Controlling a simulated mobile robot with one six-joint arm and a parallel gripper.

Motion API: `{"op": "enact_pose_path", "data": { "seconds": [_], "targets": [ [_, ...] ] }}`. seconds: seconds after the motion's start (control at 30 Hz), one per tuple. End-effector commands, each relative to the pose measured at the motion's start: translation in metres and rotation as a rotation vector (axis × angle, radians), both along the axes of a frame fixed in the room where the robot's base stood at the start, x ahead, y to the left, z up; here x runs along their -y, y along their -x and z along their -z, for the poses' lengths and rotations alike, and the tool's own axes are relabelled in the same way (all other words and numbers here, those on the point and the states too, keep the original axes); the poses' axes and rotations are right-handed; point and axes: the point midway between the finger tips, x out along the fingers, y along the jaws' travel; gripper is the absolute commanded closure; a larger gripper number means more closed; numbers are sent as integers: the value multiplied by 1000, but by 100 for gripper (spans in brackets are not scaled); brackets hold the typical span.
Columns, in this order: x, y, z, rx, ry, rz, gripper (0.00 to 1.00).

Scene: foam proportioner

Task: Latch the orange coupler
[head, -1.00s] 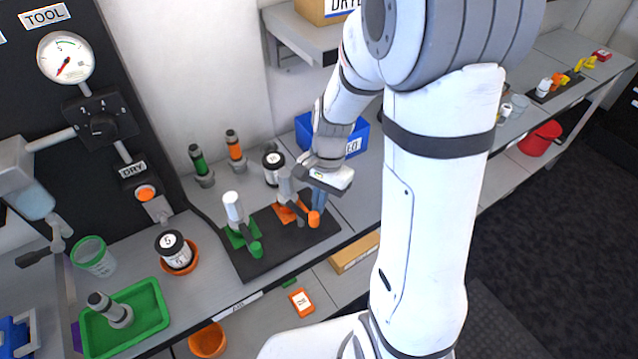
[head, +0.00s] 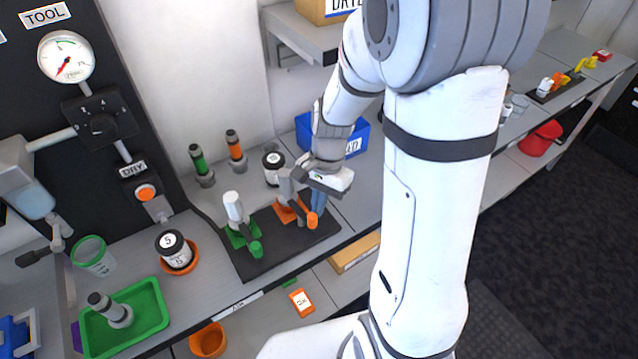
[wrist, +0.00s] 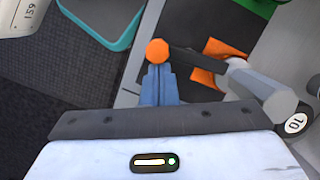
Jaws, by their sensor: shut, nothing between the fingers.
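The orange coupler (head: 284,188) stands on a dark mat (head: 270,259), with a grey body, an orange base plate and a dark lever that ends in an orange knob (head: 312,221). In the wrist view the orange knob (wrist: 157,51) is just beyond the tips of my gripper (wrist: 159,70), and the lever runs right from it to the orange plate (wrist: 212,62) and grey body (wrist: 262,84). My gripper's blue fingers (head: 319,203) are together, with nothing between them. They are at the knob; whether they touch it I cannot tell.
A green coupler with a white body (head: 233,207) and green knob (head: 256,250) stands left on the same mat. A black-lidded jar (head: 273,168) and a blue bin (head: 358,138) are behind. The bench's front edge is close to the knob.

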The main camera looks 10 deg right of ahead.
Motion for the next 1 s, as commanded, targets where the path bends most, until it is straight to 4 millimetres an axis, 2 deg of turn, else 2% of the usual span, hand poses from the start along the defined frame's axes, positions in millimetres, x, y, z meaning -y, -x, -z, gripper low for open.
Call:
{"op": "enact_pose_path", "data": {
  "seconds": [0.17, 0.33, 0.5, 0.7, 0.83, 1.0],
  "targets": [
    [7, -7, 0, 0, 0, 0, 100],
    [29, -25, 0, -1, 1, 0, 100],
    [35, -32, -43, 7, 1, -1, 100],
    [41, -38, -78, 4, 0, -1, 100],
    [43, -40, -92, 3, 0, -3, 100],
    [43, -40, -97, 0, 0, -3, 100]
  ]
}}
